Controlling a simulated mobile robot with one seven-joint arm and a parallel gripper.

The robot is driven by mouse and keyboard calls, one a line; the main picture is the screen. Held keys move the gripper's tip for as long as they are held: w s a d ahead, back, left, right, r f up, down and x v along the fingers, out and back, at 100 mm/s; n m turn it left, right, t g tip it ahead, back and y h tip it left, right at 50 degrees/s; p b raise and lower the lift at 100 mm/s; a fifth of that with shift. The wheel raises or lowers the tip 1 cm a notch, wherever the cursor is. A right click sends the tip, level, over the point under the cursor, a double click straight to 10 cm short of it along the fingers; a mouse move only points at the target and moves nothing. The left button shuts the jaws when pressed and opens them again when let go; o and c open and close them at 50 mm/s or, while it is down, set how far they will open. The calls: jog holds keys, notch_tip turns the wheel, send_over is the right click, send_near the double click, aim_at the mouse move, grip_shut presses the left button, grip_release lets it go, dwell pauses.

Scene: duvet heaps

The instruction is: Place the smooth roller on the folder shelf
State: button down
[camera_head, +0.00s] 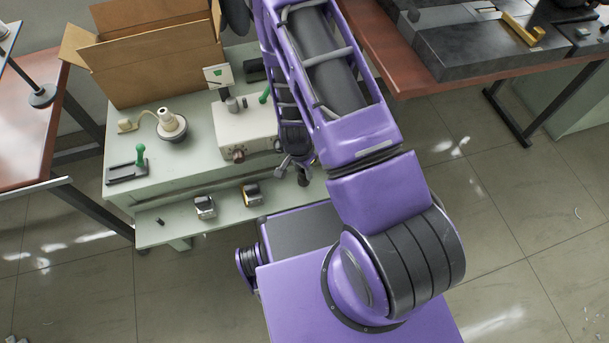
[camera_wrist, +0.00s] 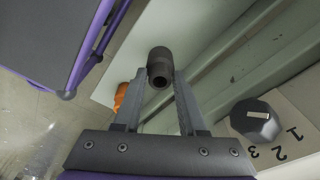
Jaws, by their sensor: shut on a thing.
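The roller (camera_wrist: 160,66) is a dark grey cylinder with a hollow end in the wrist view. My gripper (camera_wrist: 160,78) is shut on it, with one finger on each side. In the head view my gripper (camera_head: 298,166) is at the right end of the pale green cabinet, and the dark roller (camera_head: 303,178) hangs at its tip. A pale low shelf (camera_head: 174,226) juts from the front of the cabinet; it seems to be the folder shelf. In the wrist view a pale flat surface (camera_wrist: 130,68) lies beneath the roller. I cannot tell whether they touch.
An orange item (camera_wrist: 120,97) is close by my left finger.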

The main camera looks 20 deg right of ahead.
aim_at(303, 176)
jog(key=shift+f, duration=1.65)
jog(key=shift+f+b, duration=0.25)
jog(key=shift+b, duration=0.15)
jog(key=shift+c, duration=2.3)
grip_release()
jog(key=shift+r, duration=0.1)
jog(key=r, duration=0.4)
jog(key=r+p, duration=0.1)
jog(key=r, duration=0.3)
jog(key=a+r+p, duration=0.1)
jog(key=r, duration=0.3)
jog(key=shift+s+a+r, duration=0.1)
jog(key=shift+s, duration=0.3)
